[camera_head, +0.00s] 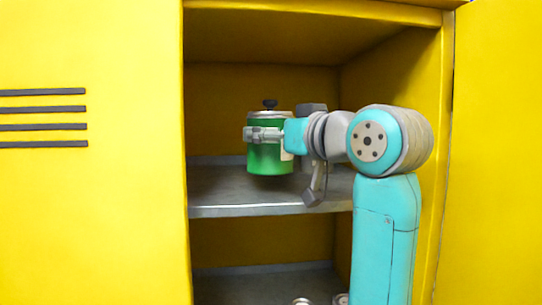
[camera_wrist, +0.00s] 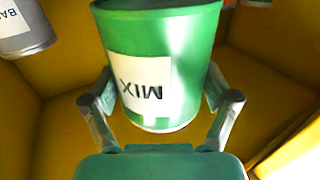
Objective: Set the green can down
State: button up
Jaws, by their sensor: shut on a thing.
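The green can (camera_head: 270,160) is upright inside the yellow cabinet, over the upper shelf, with a pale lid and a dark knob on top. In the wrist view the green can (camera_wrist: 190,45) shows a white label reading MIX, upside down in the picture. My gripper (camera_head: 262,134) has its fingers on both sides of the can, shut on it. The fingers also show in the wrist view (camera_wrist: 160,95). The grey shelf (camera_head: 235,195) lies under the can; I cannot tell for sure whether the can's bottom touches it.
A grey can (camera_wrist: 25,30) with a white label shows at the upper left of the wrist view. Lids (camera_head: 302,301) show on the lower level. Yellow cabinet walls and doors (camera_head: 90,220) flank the opening. The shelf left of the can looks clear.

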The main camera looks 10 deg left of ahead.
aim_at(284, 156)
jog(key=shift+f, duration=1.85)
jog(key=shift+f, duration=0.1)
jog(key=o, duration=1.3)
jog(key=shift+o, duration=0.2)
jog(key=v, duration=1.2)
jog(key=shift+d, duration=0.15)
